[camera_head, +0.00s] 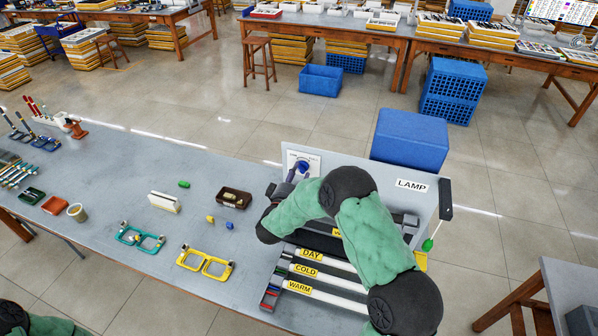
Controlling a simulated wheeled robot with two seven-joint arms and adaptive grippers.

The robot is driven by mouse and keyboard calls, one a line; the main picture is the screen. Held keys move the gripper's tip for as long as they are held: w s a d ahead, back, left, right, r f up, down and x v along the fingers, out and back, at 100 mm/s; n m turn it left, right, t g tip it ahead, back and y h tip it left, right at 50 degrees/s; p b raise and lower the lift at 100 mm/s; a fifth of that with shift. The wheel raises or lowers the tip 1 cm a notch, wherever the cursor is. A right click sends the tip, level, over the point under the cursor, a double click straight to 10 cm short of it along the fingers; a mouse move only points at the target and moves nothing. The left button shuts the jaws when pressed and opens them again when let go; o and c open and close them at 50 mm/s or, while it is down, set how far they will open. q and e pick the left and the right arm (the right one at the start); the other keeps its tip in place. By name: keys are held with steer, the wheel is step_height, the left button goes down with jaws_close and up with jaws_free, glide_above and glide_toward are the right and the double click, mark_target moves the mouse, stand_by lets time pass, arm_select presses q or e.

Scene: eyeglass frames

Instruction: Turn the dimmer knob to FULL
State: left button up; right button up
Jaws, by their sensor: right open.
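The dimmer knob (304,166) is blue and sits on a white plate (293,157) at the left end of the upright grey lamp panel (350,163). My right gripper (295,175) is open, with its fingers at the knob's lower left. From this view I cannot tell whether the fingers touch the knob. The knob's pointer and the FULL mark are too small to read. My right arm crosses in front of the panel and hides part of it. My left gripper is out of view; only part of my left arm shows at the bottom left corner.
Tubes labelled DAY (312,255), COLD (306,270) and WARM (299,287) lie below my right arm. Teal glasses (140,238), yellow glasses (205,262) and a brown tray (234,198) lie on the grey table (110,190). A blue crate (409,138) stands behind the panel.

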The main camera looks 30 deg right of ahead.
steer(key=shift+x, duration=0.9)
steer(key=shift+a, duration=0.1)
jaws_close()
